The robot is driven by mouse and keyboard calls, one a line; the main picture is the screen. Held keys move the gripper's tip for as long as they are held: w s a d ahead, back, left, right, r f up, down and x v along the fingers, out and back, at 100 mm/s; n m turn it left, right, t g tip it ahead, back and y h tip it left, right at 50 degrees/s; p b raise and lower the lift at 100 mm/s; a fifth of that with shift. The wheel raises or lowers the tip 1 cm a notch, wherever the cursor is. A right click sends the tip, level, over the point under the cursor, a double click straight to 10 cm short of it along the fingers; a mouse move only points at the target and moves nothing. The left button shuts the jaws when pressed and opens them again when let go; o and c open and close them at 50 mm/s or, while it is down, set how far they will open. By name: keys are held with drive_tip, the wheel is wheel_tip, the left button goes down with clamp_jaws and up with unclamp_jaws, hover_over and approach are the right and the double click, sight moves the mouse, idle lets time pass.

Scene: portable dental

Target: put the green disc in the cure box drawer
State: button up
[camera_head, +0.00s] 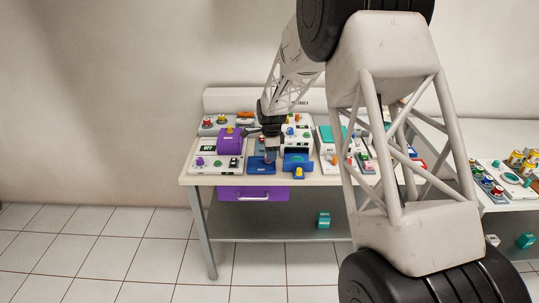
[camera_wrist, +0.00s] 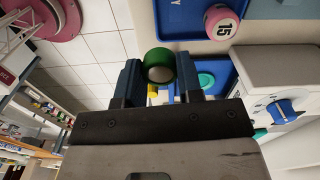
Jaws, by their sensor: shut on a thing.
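My gripper (camera_wrist: 158,82) is shut on the green disc (camera_wrist: 157,58), which sits between the two dark fingertips in the wrist view. In the head view my gripper (camera_head: 270,152) is over the front middle of the table, and the disc cannot be made out there. A blue open tray or drawer (camera_head: 262,167) lies just below my gripper. A blue unit with a yellow knob (camera_head: 298,174) stands to its right. A purple drawer (camera_head: 255,193) with a handle hangs under the tabletop. I cannot tell for certain which of these is the cure box drawer.
A purple box (camera_head: 230,142) stands to the left of my gripper. Several other devices crowd the tabletop.

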drive_tip(key=w+d+n, duration=0.1)
drive_tip(key=d+n, duration=0.1)
drive_tip(key=n, duration=0.2)
drive_tip(key=w+d+n, duration=0.2)
drive_tip(key=d+n, duration=0.1)
drive_tip(key=n, duration=0.1)
drive_tip(key=w+d+r+n, duration=0.1)
drive_tip(key=w+d+n, duration=0.1)
drive_tip(key=d+n, duration=0.1)
drive_tip(key=shift+w+r+n, duration=0.1)
drive_tip(key=shift+w+n, duration=0.1)
drive_tip(key=shift+n, duration=0.5)
drive_tip(key=shift+w+d+r+n, duration=0.1)
drive_tip(key=shift+w+d+n, duration=0.3)
drive_tip(key=shift+d+n, duration=0.55)
drive_tip(key=shift+w+d+r+n, duration=0.1)
drive_tip(key=shift+w+d+n, duration=0.35)
drive_tip(key=shift+n, duration=0.8)
drive_tip(key=shift+s+d, duration=0.1)
drive_tip(key=shift+f, duration=0.25)
drive_tip(key=shift+f, duration=3.3)
drive_tip(key=shift+f, duration=0.1)
